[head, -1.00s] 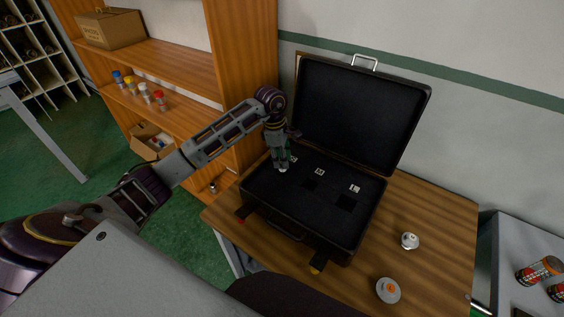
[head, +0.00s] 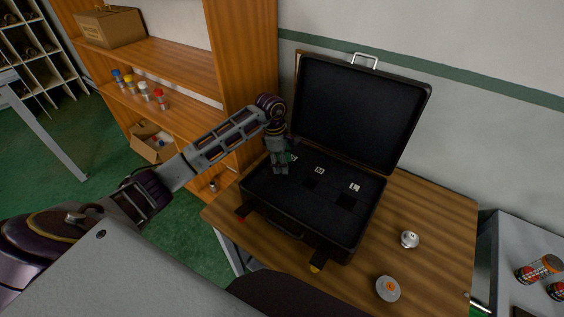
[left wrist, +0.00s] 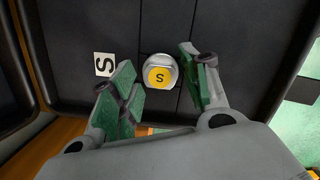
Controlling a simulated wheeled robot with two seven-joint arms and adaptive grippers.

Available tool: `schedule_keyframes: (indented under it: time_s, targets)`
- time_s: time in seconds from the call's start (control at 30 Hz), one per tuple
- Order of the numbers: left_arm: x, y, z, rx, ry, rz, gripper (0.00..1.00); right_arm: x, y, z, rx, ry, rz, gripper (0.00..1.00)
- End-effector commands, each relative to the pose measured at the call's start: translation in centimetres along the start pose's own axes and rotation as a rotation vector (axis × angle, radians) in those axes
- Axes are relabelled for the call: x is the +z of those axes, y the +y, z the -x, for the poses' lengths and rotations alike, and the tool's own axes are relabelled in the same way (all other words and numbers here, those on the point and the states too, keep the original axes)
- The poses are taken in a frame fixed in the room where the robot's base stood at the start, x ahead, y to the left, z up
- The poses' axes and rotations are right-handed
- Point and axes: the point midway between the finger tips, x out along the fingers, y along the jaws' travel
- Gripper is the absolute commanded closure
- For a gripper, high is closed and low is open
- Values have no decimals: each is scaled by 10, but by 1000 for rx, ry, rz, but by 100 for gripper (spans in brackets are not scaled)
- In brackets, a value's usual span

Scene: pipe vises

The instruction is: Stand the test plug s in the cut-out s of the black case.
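Test plug s (left wrist: 160,74), a silver round plug with a yellow top marked S, stands upright in the black case, beside the white S label (left wrist: 104,64). It covers the place of cut-out s, and how deep it sits cannot be told. My left gripper (head: 280,172) is over the left part of the black case (head: 330,227). In the left wrist view its green-padded fingers (left wrist: 157,66) are spread on both sides of the plug, with gaps showing. In the head view the gripper hides the plug. My right gripper is not in view.
Two empty square cut-outs (head: 346,202) with label cards lie to the right in the case. The open lid (head: 360,112) stands behind. A small silver plug (head: 409,240) and a wider orange-centred one (head: 388,289) are on the wooden table (head: 440,215). A shelf (head: 165,85) stands left.

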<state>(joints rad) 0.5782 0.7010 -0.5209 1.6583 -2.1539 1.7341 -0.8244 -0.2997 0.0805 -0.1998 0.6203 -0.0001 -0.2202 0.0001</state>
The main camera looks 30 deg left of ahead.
Motion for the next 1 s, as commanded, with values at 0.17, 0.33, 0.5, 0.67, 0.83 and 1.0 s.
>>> schedule_keyframes:
  time_s: [0.17,0.33,0.5,0.67,0.83,1.0]
  targets:
    - [0,0,0,0,0,0,48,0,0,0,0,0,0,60]
    - [0,0,1,0,0,0,48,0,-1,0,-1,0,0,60]
    - [0,0,3,0,0,0,48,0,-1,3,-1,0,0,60]
    - [0,1,12,3,0,0,48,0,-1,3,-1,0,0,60]
    - [0,1,31,3,1,0,48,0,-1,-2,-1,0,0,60]
    - [0,1,52,3,2,1,48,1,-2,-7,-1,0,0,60]
